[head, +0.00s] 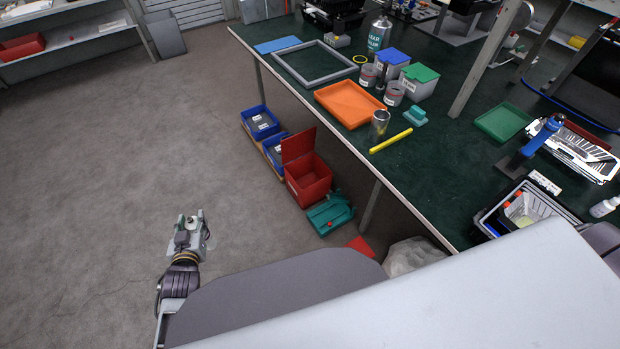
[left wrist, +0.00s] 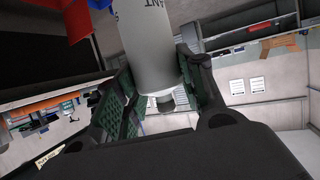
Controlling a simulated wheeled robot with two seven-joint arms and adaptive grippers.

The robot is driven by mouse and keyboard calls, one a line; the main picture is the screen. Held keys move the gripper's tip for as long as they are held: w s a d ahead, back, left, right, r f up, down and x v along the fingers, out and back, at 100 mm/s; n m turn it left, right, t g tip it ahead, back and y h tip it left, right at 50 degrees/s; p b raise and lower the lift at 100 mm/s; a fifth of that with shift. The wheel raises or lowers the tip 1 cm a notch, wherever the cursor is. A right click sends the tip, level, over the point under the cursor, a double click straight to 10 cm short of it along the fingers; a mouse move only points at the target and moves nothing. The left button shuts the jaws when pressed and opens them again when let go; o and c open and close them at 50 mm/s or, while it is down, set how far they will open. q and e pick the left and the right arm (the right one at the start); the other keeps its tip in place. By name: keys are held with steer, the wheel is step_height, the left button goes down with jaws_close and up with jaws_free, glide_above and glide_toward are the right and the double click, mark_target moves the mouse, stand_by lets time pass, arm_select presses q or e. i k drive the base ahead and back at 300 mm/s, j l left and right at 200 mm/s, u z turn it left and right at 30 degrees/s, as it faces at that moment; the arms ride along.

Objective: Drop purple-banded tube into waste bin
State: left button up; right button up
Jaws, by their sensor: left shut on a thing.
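My left gripper (head: 190,228) is low at the left of the head view, over open floor and well apart from the workbench. In the left wrist view its fingers (left wrist: 158,68) are shut on a pale grey tube (left wrist: 150,40) with dark lettering ending in "ANT" and a grey nozzle or cap end. No purple band shows on the visible part. Two containers could be the waste bin: a red bin (head: 308,182) with its lid up beside the bench, and a grey open bin (head: 166,36) at the back wall. I cannot tell which. My right gripper is not in view.
The green-topped workbench (head: 440,185) fills the right, with an orange tray (head: 349,104), cans and lidded boxes. Blue bins (head: 260,122) and a teal case (head: 330,214) stand on the floor along its edge. The floor (head: 130,150) at left is clear.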

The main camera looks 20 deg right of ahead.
mark_target(308, 181)
steer(key=i+j+z, duration=0.2)
steer(key=z, duration=0.2)
steer(key=i+j+z, duration=0.75)
steer(key=j, duration=0.2)
steer(key=i+j+z, duration=0.2)
steer(key=k+j, duration=0.1)
